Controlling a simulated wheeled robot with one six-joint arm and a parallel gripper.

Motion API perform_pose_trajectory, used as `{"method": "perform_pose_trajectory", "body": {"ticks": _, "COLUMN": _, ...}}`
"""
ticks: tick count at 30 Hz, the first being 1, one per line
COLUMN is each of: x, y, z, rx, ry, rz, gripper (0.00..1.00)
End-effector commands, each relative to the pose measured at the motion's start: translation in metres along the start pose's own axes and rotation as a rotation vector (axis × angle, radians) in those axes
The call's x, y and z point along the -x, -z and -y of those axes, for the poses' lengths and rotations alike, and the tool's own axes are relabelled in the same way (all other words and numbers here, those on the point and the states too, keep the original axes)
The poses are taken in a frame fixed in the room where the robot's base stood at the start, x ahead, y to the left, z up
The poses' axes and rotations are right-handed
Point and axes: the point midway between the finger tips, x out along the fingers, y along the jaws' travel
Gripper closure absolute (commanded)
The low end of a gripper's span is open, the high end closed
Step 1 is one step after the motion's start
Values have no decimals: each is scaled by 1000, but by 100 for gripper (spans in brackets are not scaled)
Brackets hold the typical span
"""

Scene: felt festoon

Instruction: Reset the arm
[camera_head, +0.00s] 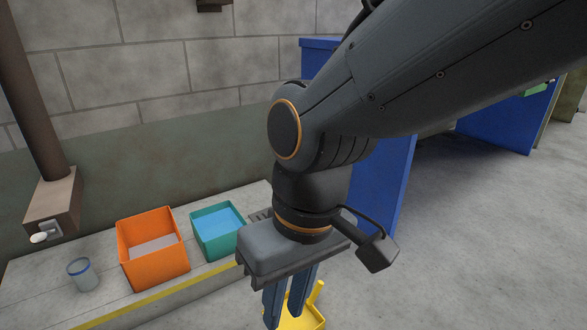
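My gripper (287,298) hangs at the end of my arm in the lower middle of the head view, pointing down. Its two blue-grey fingers stand apart, with a narrow gap between them. I see nothing held between them. The fingertips are over or in front of a yellow object (316,309) at the bottom edge; whether they touch it I cannot tell. My arm reaches in from the upper right and is bent at the elbow.
An orange bin (153,272) and a teal bin (219,245) stand on a low grey ledge (40,300) at the left, beside a clear cup (82,274). Blue panels (500,118) stand behind my arm. The grey floor (480,240) at the right is clear.

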Motion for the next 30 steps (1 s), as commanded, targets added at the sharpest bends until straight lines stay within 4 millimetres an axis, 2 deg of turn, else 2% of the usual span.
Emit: {"method": "perform_pose_trajectory", "body": {"ticks": 30, "x": 12, "y": 0, "z": 1, "rx": -31, "ry": 9, "rz": -6, "gripper": 78}}
